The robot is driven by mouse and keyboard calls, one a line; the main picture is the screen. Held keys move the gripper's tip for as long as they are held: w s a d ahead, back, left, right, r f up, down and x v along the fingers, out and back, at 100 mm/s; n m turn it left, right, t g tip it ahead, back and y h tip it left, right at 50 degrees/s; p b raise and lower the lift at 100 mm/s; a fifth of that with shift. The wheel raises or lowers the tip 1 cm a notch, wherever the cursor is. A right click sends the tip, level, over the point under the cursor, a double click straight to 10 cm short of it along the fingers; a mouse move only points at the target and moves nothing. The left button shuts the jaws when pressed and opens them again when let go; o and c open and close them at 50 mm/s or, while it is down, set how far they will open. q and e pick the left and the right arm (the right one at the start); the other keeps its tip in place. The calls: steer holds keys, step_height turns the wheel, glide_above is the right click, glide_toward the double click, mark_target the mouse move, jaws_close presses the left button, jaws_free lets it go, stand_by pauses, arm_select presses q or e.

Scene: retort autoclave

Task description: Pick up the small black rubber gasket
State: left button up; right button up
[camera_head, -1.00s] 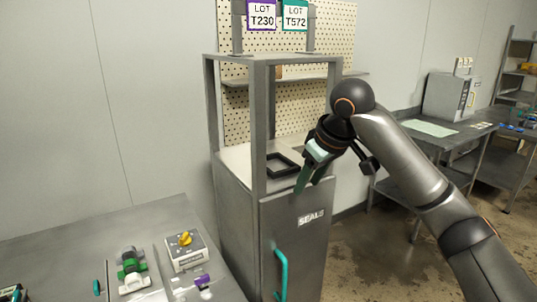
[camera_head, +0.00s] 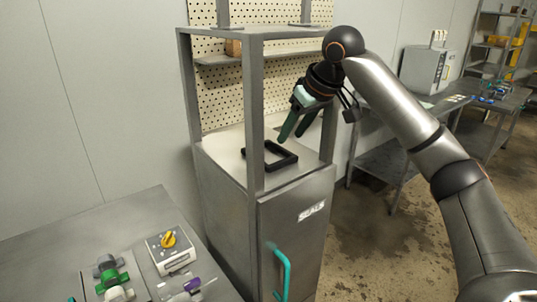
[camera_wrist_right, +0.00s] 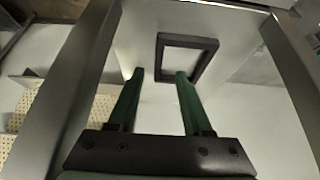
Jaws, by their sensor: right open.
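The small black rubber gasket (camera_head: 284,163) is a square ring lying flat on the pale top of the SEALS cabinet (camera_head: 225,148). A front post of the cabinet's frame crosses in front of part of it. My right gripper (camera_head: 292,137) is open and empty, with green fingers pointing down, above the gasket's right rear side. In the right wrist view the gasket (camera_wrist_right: 188,41) lies beyond the open fingertips (camera_wrist_right: 160,73), with a visible gap. My left gripper is not in view.
Grey uprights (camera_head: 252,120) and an overhead shelf (camera_head: 255,33) frame the cabinet top. A pegboard (camera_head: 225,95) stands behind. A bench with a yellow-knobbed box (camera_head: 172,252) is at lower left. Another bench with a grey machine (camera_head: 428,68) is at right.

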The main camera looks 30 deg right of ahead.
mark_target(282, 148)
steer(key=x, duration=0.5)
steer(key=shift+w+d+r+p, duration=0.1)
steer(key=shift+w+p, duration=0.1)
steer(key=shift+p, duration=0.15)
steer(key=shift+c, duration=0.3)
jaws_close()
